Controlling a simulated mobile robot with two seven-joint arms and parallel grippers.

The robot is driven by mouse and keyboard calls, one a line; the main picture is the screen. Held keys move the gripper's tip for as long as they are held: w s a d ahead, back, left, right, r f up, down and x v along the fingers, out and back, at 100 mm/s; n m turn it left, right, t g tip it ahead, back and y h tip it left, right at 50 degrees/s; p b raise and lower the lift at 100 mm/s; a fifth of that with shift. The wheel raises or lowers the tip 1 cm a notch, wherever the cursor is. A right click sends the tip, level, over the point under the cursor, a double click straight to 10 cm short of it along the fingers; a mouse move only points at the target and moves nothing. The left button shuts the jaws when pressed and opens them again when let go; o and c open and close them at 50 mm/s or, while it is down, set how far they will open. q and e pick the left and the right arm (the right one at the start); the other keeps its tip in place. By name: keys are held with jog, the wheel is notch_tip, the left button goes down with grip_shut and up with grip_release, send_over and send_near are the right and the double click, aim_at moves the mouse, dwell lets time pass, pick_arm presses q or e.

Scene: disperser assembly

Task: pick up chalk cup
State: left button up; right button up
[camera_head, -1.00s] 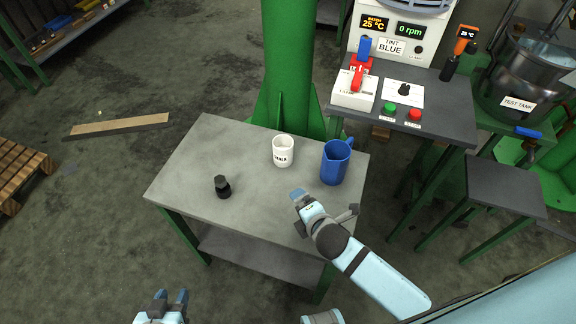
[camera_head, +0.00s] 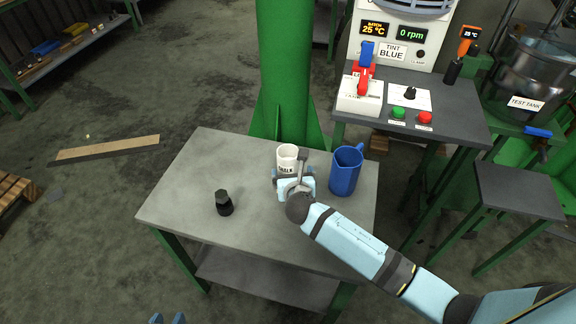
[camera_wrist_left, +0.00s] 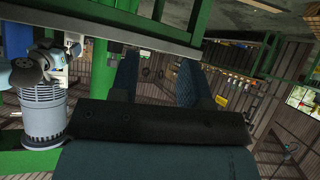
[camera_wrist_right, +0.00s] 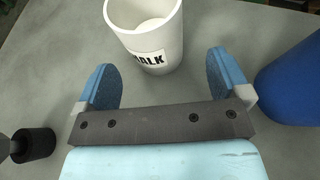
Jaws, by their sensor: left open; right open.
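The white chalk cup (camera_head: 287,156) stands upright on the grey table, its lower part partly hidden behind my right gripper in the head view. In the right wrist view the cup (camera_wrist_right: 147,38) with its black-lettered label is just ahead of the two blue fingers, roughly between their lines. My right gripper (camera_wrist_right: 166,75) is open and empty; it also shows low over the table in the head view (camera_head: 290,172). My left gripper (camera_head: 168,319) is at the bottom edge of the head view, away from the table; its fingers (camera_wrist_left: 156,75) are apart and empty in the left wrist view.
A blue jug (camera_head: 345,172) stands close to the right of the cup. A black knobbed piece (camera_head: 223,203) stands on the left of the table (camera_head: 180,200). A green column (camera_head: 285,70) rises behind the table. A machine bench (camera_head: 450,110) is at the right.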

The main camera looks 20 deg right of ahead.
aim_at(289, 171)
jog(key=shift+a+b+x, duration=0.15)
jog(key=shift+b+x, duration=0.2)
jog(key=shift+x, duration=1.05)
jog(key=shift+a+b+x, duration=0.15)
jog(key=shift+b+x, duration=0.15)
jog(key=shift+x, duration=1.05)
jog(key=shift+f, duration=0.15)
jog(key=c, duration=1.1)
